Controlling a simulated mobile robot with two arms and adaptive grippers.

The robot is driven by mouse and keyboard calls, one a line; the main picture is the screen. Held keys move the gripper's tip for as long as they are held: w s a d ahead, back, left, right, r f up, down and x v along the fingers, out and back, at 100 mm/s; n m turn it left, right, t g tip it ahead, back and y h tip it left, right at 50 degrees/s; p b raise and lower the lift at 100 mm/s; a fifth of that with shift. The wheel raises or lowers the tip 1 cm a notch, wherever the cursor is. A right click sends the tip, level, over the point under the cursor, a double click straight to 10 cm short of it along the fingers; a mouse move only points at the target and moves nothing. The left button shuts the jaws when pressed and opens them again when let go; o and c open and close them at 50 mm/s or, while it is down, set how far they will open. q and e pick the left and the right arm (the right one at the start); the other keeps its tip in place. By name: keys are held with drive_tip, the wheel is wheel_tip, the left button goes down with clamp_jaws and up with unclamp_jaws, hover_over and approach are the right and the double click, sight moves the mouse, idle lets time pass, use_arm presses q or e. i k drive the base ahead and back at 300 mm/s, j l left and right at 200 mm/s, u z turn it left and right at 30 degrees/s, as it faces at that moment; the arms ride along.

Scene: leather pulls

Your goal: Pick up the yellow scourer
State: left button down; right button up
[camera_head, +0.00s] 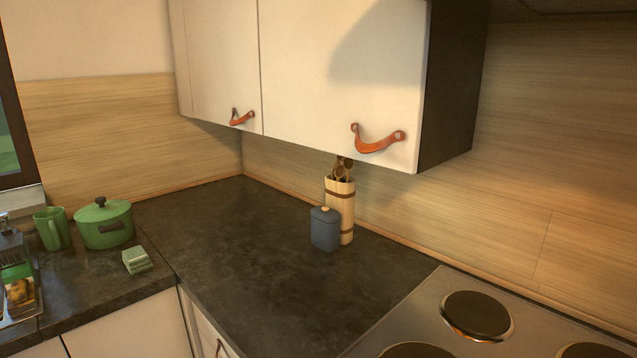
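I see no clearly yellow scourer. A small pale green, layered block (137,260) lies on the dark counter at the left, in front of a green pot; I cannot tell whether it is a scourer or folded cloths. At the far left edge, a small item with yellow-orange and brown patches (20,296) sits low by a dark rack-like object; it is too small to identify. Neither of my grippers is in view.
A green lidded pot (104,224) and green mug (52,229) stand at the left. A blue canister (325,230) and utensil holder (341,205) stand near the wall. White wall cabinets (340,60) overhang. A hob (440,310) is at right. The middle counter (240,260) is clear.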

sight(22, 297)
drive_tip(key=k+j+u, duration=0.1)
drive_tip(key=u, duration=0.4)
drive_tip(key=k+j+u, duration=0.1)
drive_tip(key=j+u, duration=0.15)
drive_tip(key=u, duration=0.25)
drive_tip(key=j+u, duration=0.25)
drive_tip(key=u, duration=0.2)
drive_tip(key=k, duration=0.05)
